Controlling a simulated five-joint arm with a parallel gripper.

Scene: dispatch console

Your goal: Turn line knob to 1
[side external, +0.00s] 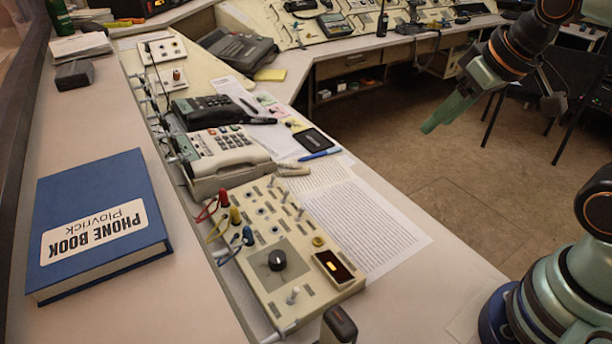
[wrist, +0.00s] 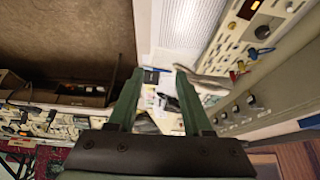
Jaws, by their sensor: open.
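In the wrist view the knob (wrist: 262,32) shows at the upper right, outside my fingers. My gripper (side external: 430,127) hangs high over the floor side of the desk, up and right of the box and well apart from it. In the wrist view my two green fingers (wrist: 159,72) are spread with nothing held between them.
Red, yellow and blue plugs (side external: 235,215) with cables stand along the box's left edge. A beige phone (side external: 225,158) stands behind. A blue phone book (side external: 95,210) lies left. Papers (side external: 367,228) lie right.

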